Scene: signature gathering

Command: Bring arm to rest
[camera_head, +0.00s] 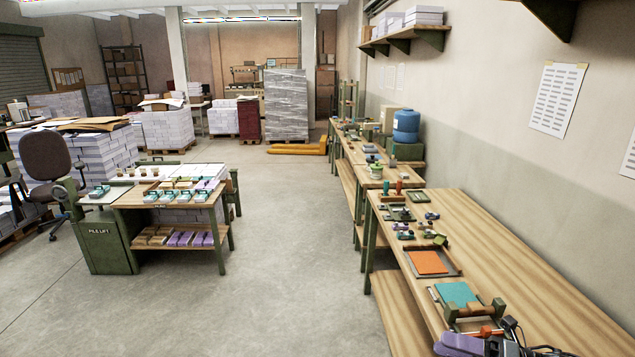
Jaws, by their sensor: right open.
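My right gripper (500,342) shows as a dark shape with cables at the bottom right, over the near end of the workbench (470,220). It is open and is partly cut off by the frame's edge. A purple block (460,344) lies just left of it; I cannot tell whether they touch. A teal sheet (457,294) lies just beyond, beside a green clamp-like device (475,311). An orange sheet (428,262) lies in a tray farther back. My left gripper is not in view.
Small tools and parts stand along the bench, with a blue water jug (406,124) farther back. A green table (126,200) with teal and purple stacks stands at left, near an office chair (48,165). The concrete floor (290,240) between is clear.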

